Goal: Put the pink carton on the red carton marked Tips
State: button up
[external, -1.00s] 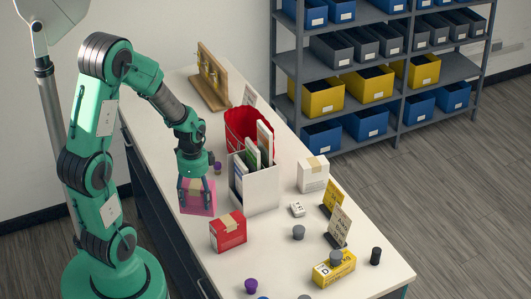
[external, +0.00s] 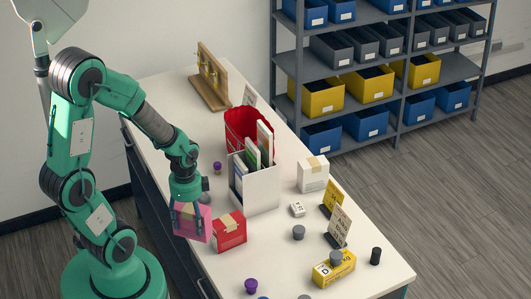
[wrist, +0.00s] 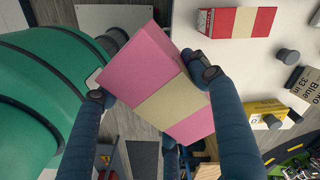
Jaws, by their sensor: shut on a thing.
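The pink carton (external: 206,227) with a beige band is held between the fingers of my gripper (external: 188,226). It is tilted in the wrist view (wrist: 160,85) and sits near the table's left edge in the external view. The red carton (external: 230,233) with a beige tape strip stands on the table just right of the pink one. It also shows at the top of the wrist view (wrist: 236,22).
A white file box (external: 256,190) with folders and a red bin (external: 240,122) stand behind. A white carton (external: 312,174), small sign stands (external: 338,226) and a yellow carton (external: 334,268) are to the right. Purple (external: 251,286) and grey knobs (external: 299,232) dot the table.

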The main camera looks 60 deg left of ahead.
jog(key=p, duration=0.2)
send_over(226, 222)
jog(key=f, duration=0.1)
jog(key=shift+f, duration=0.25)
dwell(0.4)
jog(key=shift+f, duration=1.75)
jog(key=shift+f, duration=0.1)
jog(key=o, duration=1.4)
jog(key=shift+o, duration=0.2)
